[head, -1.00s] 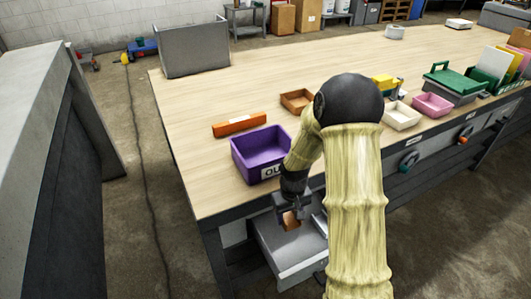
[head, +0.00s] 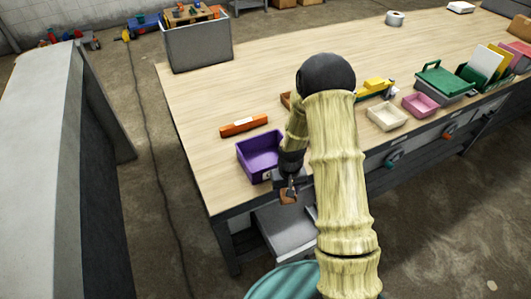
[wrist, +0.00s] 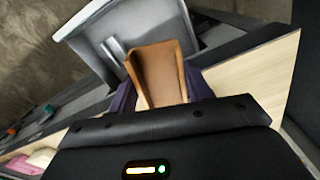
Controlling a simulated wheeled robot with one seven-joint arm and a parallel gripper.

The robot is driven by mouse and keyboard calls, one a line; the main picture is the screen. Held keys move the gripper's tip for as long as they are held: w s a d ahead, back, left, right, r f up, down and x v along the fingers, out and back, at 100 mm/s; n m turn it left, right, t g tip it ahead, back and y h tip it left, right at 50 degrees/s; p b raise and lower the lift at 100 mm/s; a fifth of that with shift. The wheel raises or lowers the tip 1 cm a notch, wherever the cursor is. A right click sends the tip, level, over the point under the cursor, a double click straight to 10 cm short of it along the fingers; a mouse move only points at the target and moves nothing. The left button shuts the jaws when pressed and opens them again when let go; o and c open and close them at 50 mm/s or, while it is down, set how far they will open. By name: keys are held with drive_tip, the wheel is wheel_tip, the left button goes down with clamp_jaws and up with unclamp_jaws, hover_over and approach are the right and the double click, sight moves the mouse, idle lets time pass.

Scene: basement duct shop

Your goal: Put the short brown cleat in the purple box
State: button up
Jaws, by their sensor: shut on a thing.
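The short brown cleat (head: 288,197) is a small brown channel-shaped piece held in my gripper (head: 289,188). In the wrist view the cleat (wrist: 158,72) stands out between dark fingers, with its hollow side showing. My gripper is shut on it, above the pulled-out grey drawer at the bench's front edge. The purple box (head: 243,165) is open-topped and sits on the bench near that edge, just left of my gripper. A label on its front is partly hidden by my gripper. The part of its inside that I see looks empty.
The open drawer (head: 284,232) juts out below my gripper; it also shows in the wrist view (wrist: 88,25). A longer orange piece (head: 244,125) lies behind the purple box. Cream (head: 387,117) and pink (head: 420,105) trays stand to the right. My arm partly hides a brown tray.

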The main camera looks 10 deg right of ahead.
drive_tip(key=shift+m, duration=0.3)
wheel_tip(320, 180, up, 4)
drive_tip(key=p, duration=0.5)
drive_tip(key=shift+r, duration=0.2)
drive_tip(key=shift+f, duration=0.1)
